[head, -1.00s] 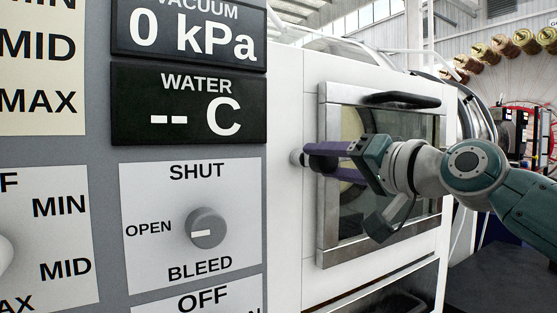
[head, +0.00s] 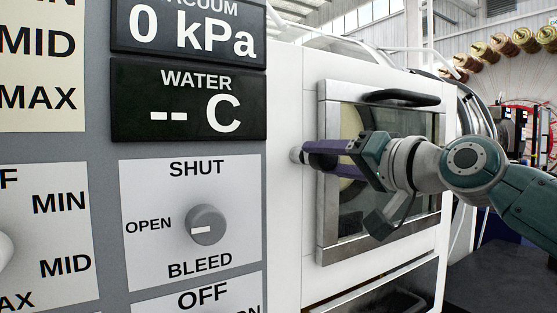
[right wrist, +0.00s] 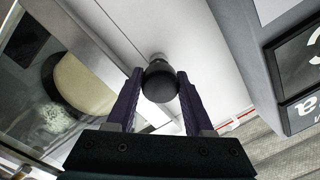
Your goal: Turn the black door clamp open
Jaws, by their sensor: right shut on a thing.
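The black door clamp (right wrist: 160,84) shows in the right wrist view as a dark rounded knob on the white panel beside the door. My right gripper (right wrist: 158,92) is shut on it, with one purple finger on each side. In the head view my right gripper (head: 308,155) reaches from the right across the door to the panel at the door's left edge. There the fingers hide most of the clamp, and only a grey round part (head: 296,154) shows at their tips. The metal-framed glass door (head: 328,225) lies flat in its front. My left gripper is not in view.
The door has a black bar handle (head: 402,98) along its top. A grey control panel with a knob (head: 206,225) and a dark water display (head: 188,100) stands close on the left. Several spools (head: 505,45) hang at the far right.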

